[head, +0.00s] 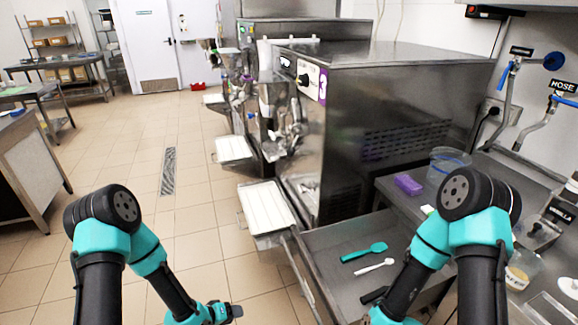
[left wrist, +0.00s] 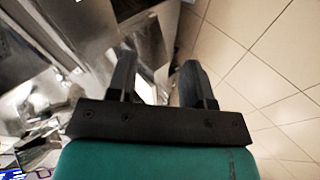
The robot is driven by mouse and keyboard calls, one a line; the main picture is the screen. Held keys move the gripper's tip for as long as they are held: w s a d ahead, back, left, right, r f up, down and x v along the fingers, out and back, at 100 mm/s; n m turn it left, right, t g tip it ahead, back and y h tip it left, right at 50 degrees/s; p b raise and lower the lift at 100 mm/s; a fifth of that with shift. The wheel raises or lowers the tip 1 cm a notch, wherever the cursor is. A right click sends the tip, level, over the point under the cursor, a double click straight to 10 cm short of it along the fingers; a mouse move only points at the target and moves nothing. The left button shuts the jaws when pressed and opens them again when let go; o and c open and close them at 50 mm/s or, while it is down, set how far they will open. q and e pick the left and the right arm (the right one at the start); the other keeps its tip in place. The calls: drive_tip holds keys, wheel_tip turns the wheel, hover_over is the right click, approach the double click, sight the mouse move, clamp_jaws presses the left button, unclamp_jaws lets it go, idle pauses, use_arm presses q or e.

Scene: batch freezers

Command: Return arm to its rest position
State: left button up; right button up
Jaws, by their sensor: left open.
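My left arm (head: 150,260) is folded low at the left of the head view. Its gripper (head: 228,312) is at the bottom edge, over the tiled floor and left of the steel counter. In the left wrist view the two black fingers (left wrist: 158,80) stand apart with nothing held between them. My right arm (head: 430,250) bends down over the counter at the right.
A teal spatula (head: 364,252) and a white spoon (head: 374,267) lie in the steel tray (head: 325,240). Steel batch freezers (head: 390,90) stand behind, with a white tray (head: 266,208) in front. A purple sponge (head: 408,185) lies on the counter. The floor (head: 120,150) at left is clear.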

use_arm(q)
drive_tip(key=s+a+g+y, duration=0.2)
drive_tip(key=s, duration=0.4)
drive_tip(key=s+a+m+g+y, duration=0.1)
drive_tip(key=s+g+y, duration=0.1)
drive_tip(key=s, duration=0.5)
drive_tip(key=shift+s+a+r+g, duration=0.15)
drive_tip(key=shift+a+r+g, duration=0.2)
drive_tip(key=shift+r+g, duration=0.15)
